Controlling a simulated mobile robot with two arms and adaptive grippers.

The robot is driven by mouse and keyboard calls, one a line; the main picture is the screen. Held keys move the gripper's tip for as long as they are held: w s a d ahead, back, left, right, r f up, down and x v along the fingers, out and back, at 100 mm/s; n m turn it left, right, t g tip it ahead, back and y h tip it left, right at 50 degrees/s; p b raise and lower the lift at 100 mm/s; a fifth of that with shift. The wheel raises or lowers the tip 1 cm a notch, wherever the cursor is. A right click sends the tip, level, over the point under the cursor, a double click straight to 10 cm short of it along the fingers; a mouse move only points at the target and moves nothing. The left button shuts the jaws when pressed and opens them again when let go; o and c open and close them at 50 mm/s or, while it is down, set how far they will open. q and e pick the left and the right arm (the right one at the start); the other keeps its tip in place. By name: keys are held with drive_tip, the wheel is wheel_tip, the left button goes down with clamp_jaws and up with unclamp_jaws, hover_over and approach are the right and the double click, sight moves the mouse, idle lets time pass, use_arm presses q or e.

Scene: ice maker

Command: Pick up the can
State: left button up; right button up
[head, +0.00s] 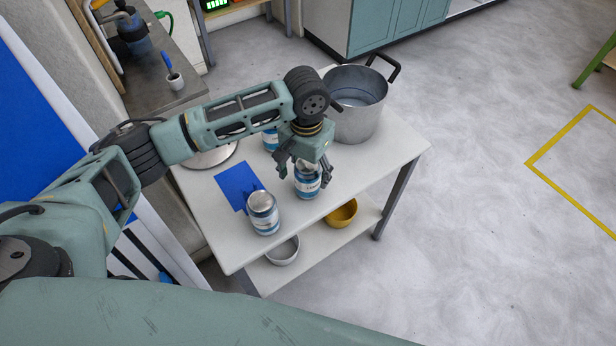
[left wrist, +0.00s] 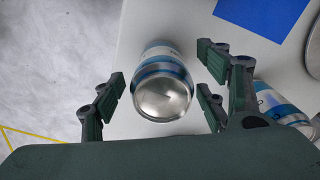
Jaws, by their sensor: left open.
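A blue and white can (head: 307,184) with a silver top stands on the white table (head: 240,245). My left gripper (head: 303,172) is over this can, with its fingers open on either side of it. In the left wrist view the can (left wrist: 162,85) lies between the open fingers of the gripper (left wrist: 160,98), with a gap on each side. A second can (head: 263,213) stands nearer the table's front left. A third can (head: 270,140) is partly hidden behind my left arm. One other can (left wrist: 280,105) shows at the right of the left wrist view. My right gripper is not in view.
A large metal pot (head: 357,105) stands at the back right of the table. A blue sheet (head: 236,183) lies on the tabletop, and a round metal object (head: 212,157) is partly behind my arm. A yellow bowl (head: 342,215) and a light bowl (head: 283,251) sit on the lower shelf.

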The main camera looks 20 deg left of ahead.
sight(309, 184)
use_arm(q)
drive_tip(key=shift+s+f, duration=0.1)
drive_tip(key=shift+f, duration=0.45)
drive_tip(key=f, duration=0.2)
drive_tip(key=w+f, duration=0.1)
drive_tip(key=f, duration=0.1)
drive_tip(key=shift+d+f, duration=0.2)
drive_tip(key=shift+f, duration=0.1)
drive_tip(key=shift+s+f, duration=0.1)
drive_tip(key=shift+f, duration=0.2)
drive_tip(key=shift+c, duration=0.3)
drive_tip(key=c, duration=1.5)
drive_tip(key=shift+o, duration=0.2)
drive_tip(key=shift+r, duration=0.1)
